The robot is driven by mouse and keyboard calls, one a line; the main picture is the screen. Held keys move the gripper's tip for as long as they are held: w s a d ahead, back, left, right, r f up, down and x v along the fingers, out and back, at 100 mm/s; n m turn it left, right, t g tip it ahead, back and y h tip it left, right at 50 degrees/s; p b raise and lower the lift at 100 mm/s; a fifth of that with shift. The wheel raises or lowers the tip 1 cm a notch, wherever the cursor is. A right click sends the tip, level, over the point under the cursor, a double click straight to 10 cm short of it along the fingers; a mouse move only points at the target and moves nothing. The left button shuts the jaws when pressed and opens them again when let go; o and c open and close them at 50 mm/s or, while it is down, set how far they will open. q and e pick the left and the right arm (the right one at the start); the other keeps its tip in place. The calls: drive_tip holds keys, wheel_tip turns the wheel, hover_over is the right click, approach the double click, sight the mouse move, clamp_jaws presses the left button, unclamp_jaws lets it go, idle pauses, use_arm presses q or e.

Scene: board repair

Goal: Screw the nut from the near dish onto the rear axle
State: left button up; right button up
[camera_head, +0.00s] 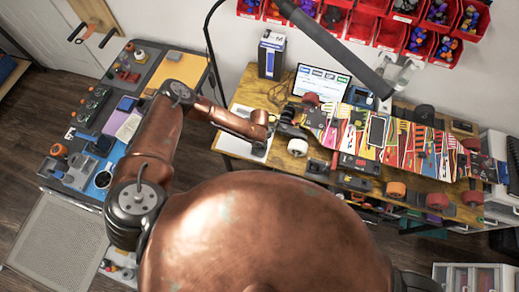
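The skateboard (400,143) lies on the wooden workbench with its colourful patterned side showing. My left gripper (294,124) is dark and small in the picture, beside the left end of the board. Its fingers blend into the dark parts there, so I cannot tell whether it is open or shut, or touching anything. The nut and the near dish are too small or hidden to pick out. I cannot tell which axle is the rear one. My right gripper is not in view.
A laptop (320,84) and a blue-white box (270,55) stand behind on the workbench (252,92). Red bins (388,36) hang on the wall. A side bench (177,68) at left holds tools. My copper body hides the near middle.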

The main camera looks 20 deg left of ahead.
use_arm(q)
clamp_jaws()
drive_tip(key=shift+r, duration=0.1)
